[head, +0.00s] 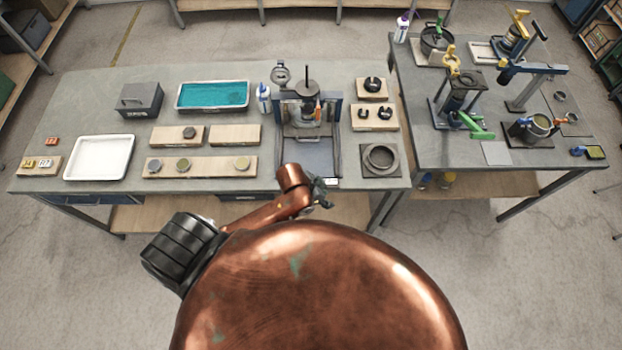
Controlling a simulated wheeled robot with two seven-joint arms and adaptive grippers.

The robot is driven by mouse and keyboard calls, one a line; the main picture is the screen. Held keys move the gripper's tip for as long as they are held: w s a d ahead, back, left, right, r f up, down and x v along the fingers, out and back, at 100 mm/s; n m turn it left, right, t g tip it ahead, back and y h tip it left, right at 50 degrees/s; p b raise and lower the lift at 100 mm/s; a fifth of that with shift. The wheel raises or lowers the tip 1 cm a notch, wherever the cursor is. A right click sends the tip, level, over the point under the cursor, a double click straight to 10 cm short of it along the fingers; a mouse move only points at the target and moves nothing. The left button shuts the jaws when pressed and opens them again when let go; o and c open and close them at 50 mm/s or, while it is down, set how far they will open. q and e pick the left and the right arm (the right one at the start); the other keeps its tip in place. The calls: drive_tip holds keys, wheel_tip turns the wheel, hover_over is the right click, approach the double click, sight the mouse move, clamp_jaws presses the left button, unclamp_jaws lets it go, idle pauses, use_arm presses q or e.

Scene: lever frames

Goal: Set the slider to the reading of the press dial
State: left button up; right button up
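A press with a dark blue-grey frame (335,112) stands at the back middle of the near table. A small round part (281,73) at its upper left looks like a dial; its reading is too small to make out. An orange piece (318,112) shows on the press front; I cannot tell whether it is the slider. No slider is clearly recognisable. My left gripper (321,194) is in front of the table's front edge, below the press in the picture and apart from it. It is small and dark, and its finger opening cannot be made out. My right gripper is not in view.
A white tray (100,158), a teal-filled tray (212,95), a grey box (140,99) and wooden boards (210,166) lie left of the press. A ring-shaped part (381,159) sits to its right. The right table (455,149) carries several lever devices, including a green-handled one (477,127).

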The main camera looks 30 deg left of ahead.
use_arm(q)
drive_tip(key=w+d+r+m+g, duration=0.1)
drive_tip(key=d+r+m+g, duration=0.1)
drive_tip(key=d+r+m, duration=0.15)
drive_tip(key=w+a+y, duration=0.1)
drive_tip(key=a, duration=0.3)
drive_tip(key=w+a+m+g+y, duration=0.1)
drive_tip(key=a, duration=0.2)
drive_tip(key=w+a, duration=0.1)
drive_tip(key=a, duration=0.3)
drive_tip(key=shift+w+a+m+g+y, duration=0.25)
drive_tip(key=shift+w+a+g+y, duration=0.05)
drive_tip(key=shift+w+g+y, duration=0.1)
drive_tip(key=shift+a+f, duration=0.1)
drive_tip(key=shift+a, duration=0.15)
wheel_tip(320, 180, down, 8)
drive_tip(key=shift+r+p, duration=0.25)
drive_tip(key=shift+p, duration=0.3)
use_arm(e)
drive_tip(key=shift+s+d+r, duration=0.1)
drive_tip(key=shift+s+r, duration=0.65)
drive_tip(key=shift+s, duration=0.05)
use_arm(q)
clamp_jaws()
